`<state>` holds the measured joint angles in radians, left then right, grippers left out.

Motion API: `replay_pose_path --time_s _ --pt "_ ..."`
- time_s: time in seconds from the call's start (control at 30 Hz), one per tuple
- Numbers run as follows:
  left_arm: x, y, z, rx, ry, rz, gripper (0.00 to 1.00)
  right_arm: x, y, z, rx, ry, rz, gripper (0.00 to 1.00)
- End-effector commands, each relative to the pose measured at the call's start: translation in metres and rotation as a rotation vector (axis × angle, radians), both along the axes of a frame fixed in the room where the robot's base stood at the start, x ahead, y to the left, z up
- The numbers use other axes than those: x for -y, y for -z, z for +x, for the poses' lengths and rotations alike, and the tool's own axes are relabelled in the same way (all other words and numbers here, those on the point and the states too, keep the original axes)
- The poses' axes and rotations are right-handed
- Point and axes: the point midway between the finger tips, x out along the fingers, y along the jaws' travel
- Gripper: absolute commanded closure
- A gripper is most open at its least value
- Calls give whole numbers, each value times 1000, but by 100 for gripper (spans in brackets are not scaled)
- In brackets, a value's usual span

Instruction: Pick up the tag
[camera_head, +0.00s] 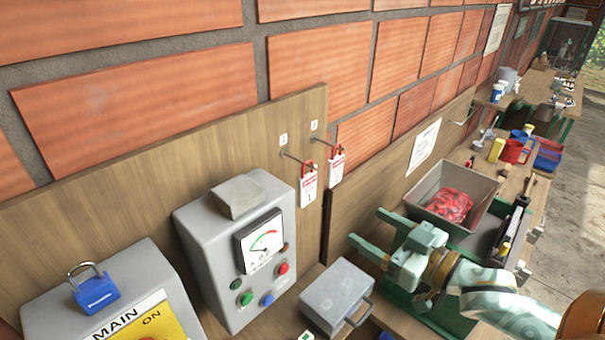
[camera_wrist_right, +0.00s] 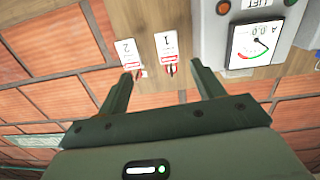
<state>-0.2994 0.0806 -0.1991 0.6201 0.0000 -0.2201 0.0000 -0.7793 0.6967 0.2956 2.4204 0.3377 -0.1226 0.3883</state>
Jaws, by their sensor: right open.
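Two white tags with red tops hang side by side on hooks on the wooden board. The tag marked 1 (camera_head: 308,189) is nearer and the tag marked 2 (camera_head: 336,167) hangs to its right. In the right wrist view, upside down, tag 1 (camera_wrist_right: 166,44) shows between the fingertip directions and tag 2 (camera_wrist_right: 129,54) beside the left finger's tip. My right gripper (camera_head: 369,232) is open and empty, to the right of and below the tags, apart from them. It also shows in the wrist view (camera_wrist_right: 163,69). My left gripper is not in view.
A grey meter box (camera_head: 225,245) stands left of the tags, and a panel with a blue padlock (camera_head: 95,290) is farther left. A grey metal case (camera_head: 335,298) lies below. A grey bin (camera_head: 425,190) with red contents is behind my right gripper.

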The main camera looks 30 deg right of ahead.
Motion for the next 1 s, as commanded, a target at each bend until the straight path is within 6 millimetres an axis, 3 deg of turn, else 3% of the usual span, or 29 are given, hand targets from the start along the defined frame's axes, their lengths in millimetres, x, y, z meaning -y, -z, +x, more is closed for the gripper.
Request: replay_pose_path --time_s 0.1,0.47,0.53,0.7,1.0 --pt "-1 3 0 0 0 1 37 -14 -20 -1 31 -32 49 33" --pt "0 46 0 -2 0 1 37 -33 -17 51 39 -36 52 33" --pt "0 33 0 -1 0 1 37 -37 -24 64 34 -31 57 33" --pt "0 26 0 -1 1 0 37 -46 -24 91 32 -31 57 33" --pt "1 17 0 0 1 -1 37 -55 -26 120 32 -32 54 33"
